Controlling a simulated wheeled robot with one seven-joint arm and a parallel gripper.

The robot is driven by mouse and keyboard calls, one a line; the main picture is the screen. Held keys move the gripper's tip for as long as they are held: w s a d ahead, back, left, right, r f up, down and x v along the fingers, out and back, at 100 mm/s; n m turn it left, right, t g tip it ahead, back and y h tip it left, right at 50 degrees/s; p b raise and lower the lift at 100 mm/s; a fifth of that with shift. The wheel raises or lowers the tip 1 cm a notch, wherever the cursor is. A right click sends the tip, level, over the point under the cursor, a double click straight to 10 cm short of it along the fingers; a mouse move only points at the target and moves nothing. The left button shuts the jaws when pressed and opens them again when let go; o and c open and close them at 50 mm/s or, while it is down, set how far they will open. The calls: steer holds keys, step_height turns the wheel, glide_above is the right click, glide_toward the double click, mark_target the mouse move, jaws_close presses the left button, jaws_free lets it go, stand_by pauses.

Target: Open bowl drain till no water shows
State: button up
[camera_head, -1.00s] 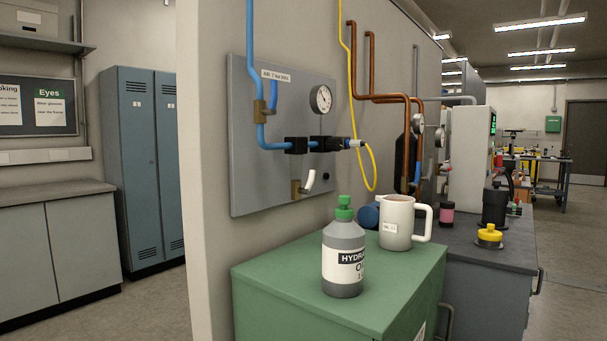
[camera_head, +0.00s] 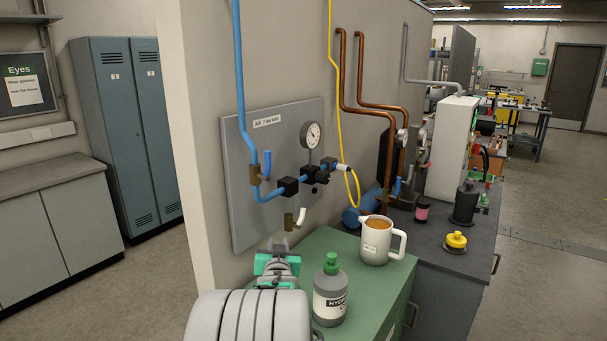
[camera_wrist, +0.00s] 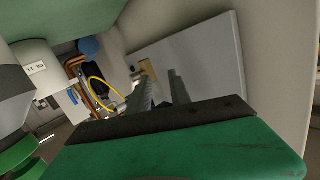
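A grey panel (camera_head: 238,205) on the wall carries a blue air line, a dial gauge (camera_head: 312,135) and black fittings (camera_head: 315,173). Below them is a small brass valve (camera_head: 288,222) with a white lever (camera_head: 301,217). No bowl or water can be made out. My gripper (camera_head: 278,245) is just below and left of the brass valve in the head view, apart from it as far as I can tell. In the wrist view my gripper (camera_wrist: 162,90) has two dark fingers with a gap between them. A brass part (camera_wrist: 148,70) shows beyond the fingers.
A grey bottle (camera_head: 330,303) with a green cap stands on the green cabinet (camera_head: 375,290), close right of my arm. A white jug (camera_head: 376,247) with brown liquid stands behind it. A blue-handled valve (camera_head: 267,162) is higher on the panel. Copper pipes (camera_head: 375,105) run to the right.

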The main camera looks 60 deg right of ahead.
steer(key=m+g+h+p, duration=0.1)
steer(key=h, duration=0.1)
glide_toward(303, 212)
steer(key=p+x, duration=0.2)
steer(key=x, duration=0.6)
steer(key=shift+d+p, duration=0.2)
steer(key=shift+p, duration=0.1)
steer(key=shift+c, duration=0.2)
jaws_close()
